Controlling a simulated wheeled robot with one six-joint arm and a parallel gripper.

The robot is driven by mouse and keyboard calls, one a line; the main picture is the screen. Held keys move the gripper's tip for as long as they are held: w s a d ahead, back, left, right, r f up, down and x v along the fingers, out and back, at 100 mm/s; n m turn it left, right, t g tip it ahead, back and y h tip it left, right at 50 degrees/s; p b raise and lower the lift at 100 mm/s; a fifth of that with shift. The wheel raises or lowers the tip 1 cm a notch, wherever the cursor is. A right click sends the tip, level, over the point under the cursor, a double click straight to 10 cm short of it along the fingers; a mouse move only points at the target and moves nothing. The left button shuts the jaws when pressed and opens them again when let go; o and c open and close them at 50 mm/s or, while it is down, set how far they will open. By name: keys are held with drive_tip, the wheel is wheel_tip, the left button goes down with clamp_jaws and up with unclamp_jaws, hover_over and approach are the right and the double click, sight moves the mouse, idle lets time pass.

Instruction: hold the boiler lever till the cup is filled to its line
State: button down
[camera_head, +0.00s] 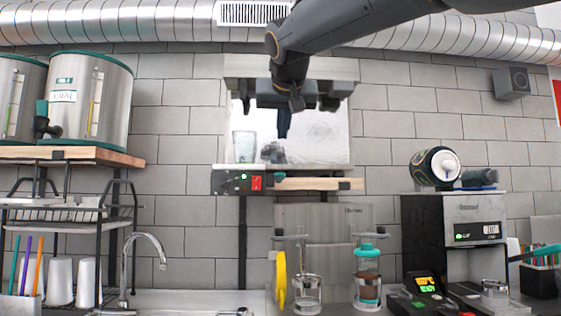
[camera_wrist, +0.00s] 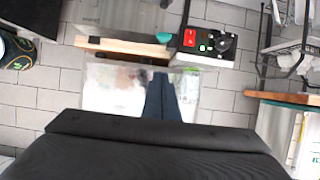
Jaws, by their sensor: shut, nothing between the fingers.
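Two large silver boilers with teal rims stand at the far left on a wooden shelf; the front one (camera_head: 92,100) has a black tap (camera_head: 42,125) with a teal lever (camera_head: 42,107) above it. My gripper (camera_head: 284,135) is shut and empty, pointing down in front of the bright panel in the middle, well right of the tap. In the wrist view its dark fingers (camera_wrist: 161,85) are together. A clear cup (camera_head: 244,146) stands at the left of that panel; its fill line and contents cannot be made out. No cup shows directly under the tap.
Below the panel are a wooden ledge (camera_head: 320,183) and a control box with a red switch (camera_head: 256,182). A rack (camera_head: 70,215) and a faucet (camera_head: 150,240) stand below the boilers. Jars and machines fill the lower right. The wall between boilers and panel is clear.

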drive_tip(key=p, duration=0.3)
hover_over(281, 173)
drive_tip(key=w, duration=0.1)
wheel_tip(281, 173, down, 4)
drive_tip(key=shift+f, duration=0.1)
drive_tip(key=shift+s+f+p, duration=0.15)
drive_tip(key=shift+s+f, duration=0.05)
drive_tip(key=shift+f, duration=0.35)
drive_tip(key=shift+s+f+p, duration=0.15)
drive_tip(key=shift+s+f, duration=0.05)
drive_tip(key=shift+f, duration=0.3)
drive_tip(key=shift+s+f, duration=0.1)
drive_tip(key=shift+f, duration=0.75)
drive_tip(key=shift+f+b, duration=0.25)
drive_tip(key=shift+b, duration=0.4)
